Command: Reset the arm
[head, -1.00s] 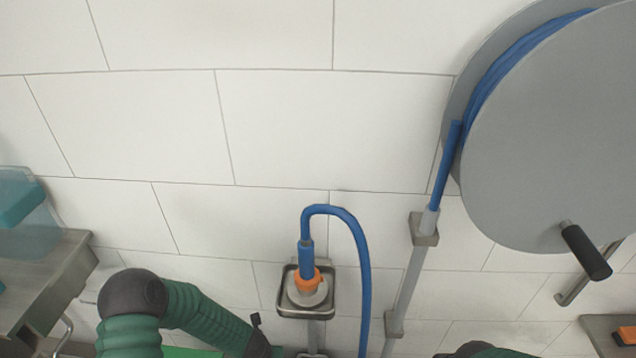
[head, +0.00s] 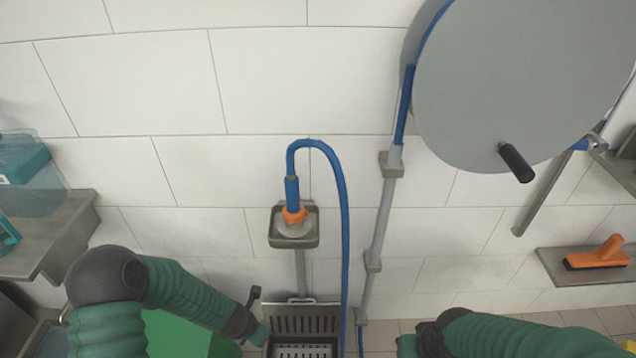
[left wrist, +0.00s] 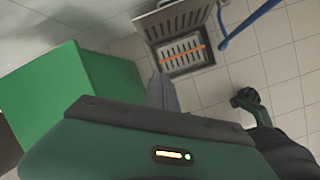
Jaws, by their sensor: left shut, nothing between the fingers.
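My left arm comes in from the lower left of the head view, green with dark joints. Its gripper end (head: 258,334) points down and right, beside the left edge of a grated metal basin. In the left wrist view the slim grey fingers of the left gripper (left wrist: 161,92) are together and empty, below the basin in the picture. My right arm crosses the bottom right of the head view. Its dark wrist (head: 431,340) shows, but I cannot make out its fingers.
The grated basin (head: 304,318) stands below a wall holder (head: 293,240) with a blue hose (head: 340,215). A grey hose reel (head: 520,80) is at upper right. An orange brush (head: 598,255) lies on the right shelf. A green box (left wrist: 75,85) is near my left gripper.

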